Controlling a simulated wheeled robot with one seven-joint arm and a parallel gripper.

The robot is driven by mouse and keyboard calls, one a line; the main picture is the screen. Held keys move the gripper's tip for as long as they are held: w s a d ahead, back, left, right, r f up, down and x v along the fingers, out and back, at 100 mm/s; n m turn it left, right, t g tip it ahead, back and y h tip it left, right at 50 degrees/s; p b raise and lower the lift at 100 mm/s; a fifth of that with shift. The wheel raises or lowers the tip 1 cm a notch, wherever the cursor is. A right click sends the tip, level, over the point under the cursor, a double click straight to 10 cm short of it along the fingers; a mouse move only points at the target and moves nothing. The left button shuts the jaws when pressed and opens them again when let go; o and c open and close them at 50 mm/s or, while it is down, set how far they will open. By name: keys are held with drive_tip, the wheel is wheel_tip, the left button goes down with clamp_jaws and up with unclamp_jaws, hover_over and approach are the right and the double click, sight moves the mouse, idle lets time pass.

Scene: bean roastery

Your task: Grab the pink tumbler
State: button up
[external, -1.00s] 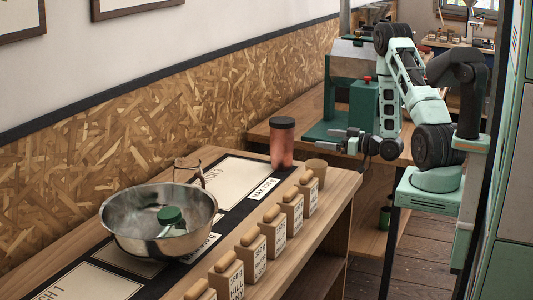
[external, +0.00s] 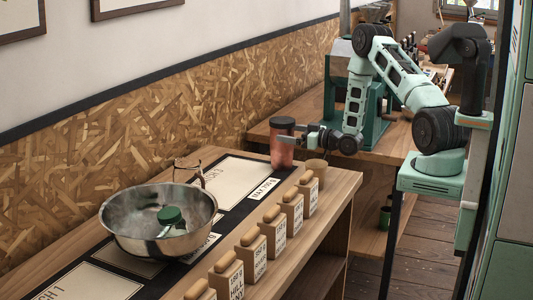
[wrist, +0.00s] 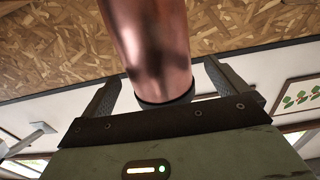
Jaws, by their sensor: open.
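The pink tumbler (external: 281,157), metallic pink with a dark lid, stands upright at the far end of the wooden counter in the external view. My gripper (external: 290,138) reaches it from the right at about its upper half. In the wrist view the tumbler (wrist: 150,40) shows between the two fingers of my gripper (wrist: 164,72), which are apart, one on each side of it. The jaws are open. I cannot tell whether either finger touches the tumbler.
Several wooden-topped blocks with labels (external: 292,210) line the counter's front edge. A steel bowl (external: 130,225) with a green-topped item (external: 170,215) inside stands nearer. A chipboard wall (external: 150,130) runs behind.

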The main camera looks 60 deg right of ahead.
sight(282, 131)
drive_tip(key=shift+w+f+p, duration=0.1)
drive_tip(key=shift+w+p, duration=0.4)
drive_tip(key=shift+w, duration=1.3)
drive_tip(key=c, duration=1.5)
drive_tip(key=shift+c, duration=0.2)
